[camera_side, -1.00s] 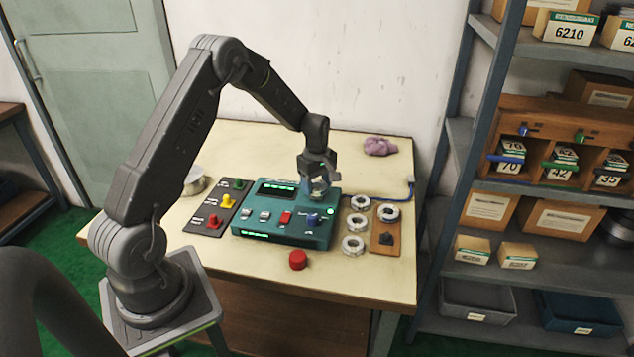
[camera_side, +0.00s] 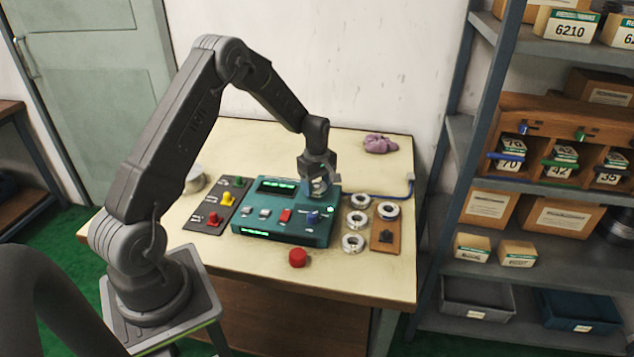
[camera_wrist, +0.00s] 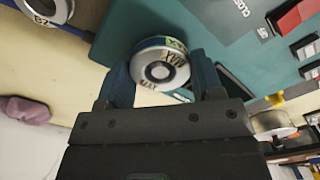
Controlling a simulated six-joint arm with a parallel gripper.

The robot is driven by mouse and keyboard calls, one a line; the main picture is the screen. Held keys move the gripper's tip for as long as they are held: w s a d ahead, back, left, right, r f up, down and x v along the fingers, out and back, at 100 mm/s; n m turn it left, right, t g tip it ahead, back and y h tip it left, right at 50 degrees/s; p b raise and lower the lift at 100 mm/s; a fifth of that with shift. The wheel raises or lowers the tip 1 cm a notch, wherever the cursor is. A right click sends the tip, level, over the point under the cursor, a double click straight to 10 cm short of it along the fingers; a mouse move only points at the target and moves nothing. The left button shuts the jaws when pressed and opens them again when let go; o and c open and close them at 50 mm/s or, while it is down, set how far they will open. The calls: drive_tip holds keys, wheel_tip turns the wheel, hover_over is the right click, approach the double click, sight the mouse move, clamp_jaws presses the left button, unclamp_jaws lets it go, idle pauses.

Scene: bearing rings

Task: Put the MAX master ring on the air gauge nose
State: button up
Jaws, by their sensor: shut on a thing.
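The air gauge is a teal box (camera_side: 268,225) on the bench, with lit green displays and several switches. My gripper (camera_side: 319,188) is low over the gauge's back right part. In the wrist view my gripper (camera_wrist: 161,75) has its blue fingers shut on the two sides of a silver ring (camera_wrist: 151,86), over the teal surface. The ring carries dark lettering that seems to read MAX, and a coloured band on its outer edge. A round metal piece (camera_wrist: 159,71) shows in the ring's hole, apparently the gauge nose. I cannot tell how far down the ring sits.
Several silver rings (camera_side: 353,243) lie right of the gauge; one sits on a wooden board (camera_side: 384,249). A red button (camera_side: 297,258) is in front. A dark panel with coloured knobs (camera_side: 207,219) is left. A purple cloth (camera_side: 380,145) lies behind, with clear bench around it.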

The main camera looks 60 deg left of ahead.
drive_tip(key=shift+f, duration=0.15)
idle(0.6)
drive_tip(key=o, duration=1.2)
drive_tip(key=shift+c, duration=0.2)
drive_tip(key=shift+r, duration=3.65)
